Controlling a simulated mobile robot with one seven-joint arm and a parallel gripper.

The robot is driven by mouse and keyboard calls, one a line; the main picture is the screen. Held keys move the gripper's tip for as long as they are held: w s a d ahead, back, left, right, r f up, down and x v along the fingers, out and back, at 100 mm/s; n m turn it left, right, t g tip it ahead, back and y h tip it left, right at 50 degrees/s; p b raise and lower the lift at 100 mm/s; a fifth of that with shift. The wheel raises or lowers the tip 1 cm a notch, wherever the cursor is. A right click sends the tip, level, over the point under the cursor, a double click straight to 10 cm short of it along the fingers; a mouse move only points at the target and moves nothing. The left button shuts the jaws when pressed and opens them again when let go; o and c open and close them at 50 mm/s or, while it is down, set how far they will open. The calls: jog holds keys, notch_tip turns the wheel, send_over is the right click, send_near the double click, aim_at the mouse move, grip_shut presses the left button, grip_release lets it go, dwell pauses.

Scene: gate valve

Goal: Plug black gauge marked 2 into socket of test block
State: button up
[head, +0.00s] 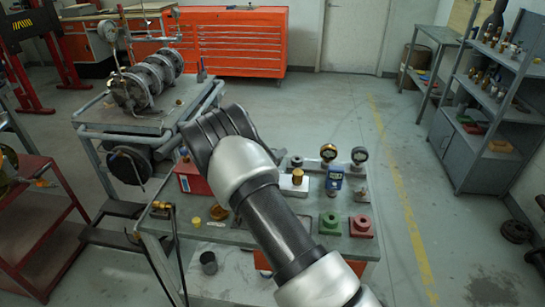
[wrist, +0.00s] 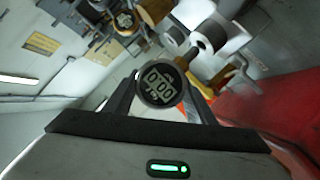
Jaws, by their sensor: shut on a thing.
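A pale block with a brass top (head: 292,184) stands on the bench in the head view and may be the test block. I cannot tell which socket is meant. In the head view my own arm hides the gripper and the held gauge.
The bench (head: 215,236) also carries gauges (head: 328,153), (head: 359,156), a blue device (head: 334,180), green (head: 329,223) and red (head: 360,226) blocks, and a red box (head: 190,178). A pipe assembly (head: 145,85) stands at back left.

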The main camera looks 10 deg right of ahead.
jog(key=shift+f+b, duration=1)
jog(key=shift+f, duration=0.6)
jog(key=shift+r, duration=0.25)
jog(key=shift+r+p, duration=1.1)
jog(key=shift+r, duration=0.2)
dwell(0.6)
jog(key=shift+f+b, duration=0.85)
jog(key=shift+f, duration=0.7)
jog(key=o, duration=1.1)
jog(key=shift+r, duration=0.1)
jog(key=shift+c, duration=0.2)
jog(key=shift+o, duration=1)
jog(key=v, duration=1.7)
jog(key=shift+r+p, duration=0.2)
jog(key=shift+p, duration=0.25)
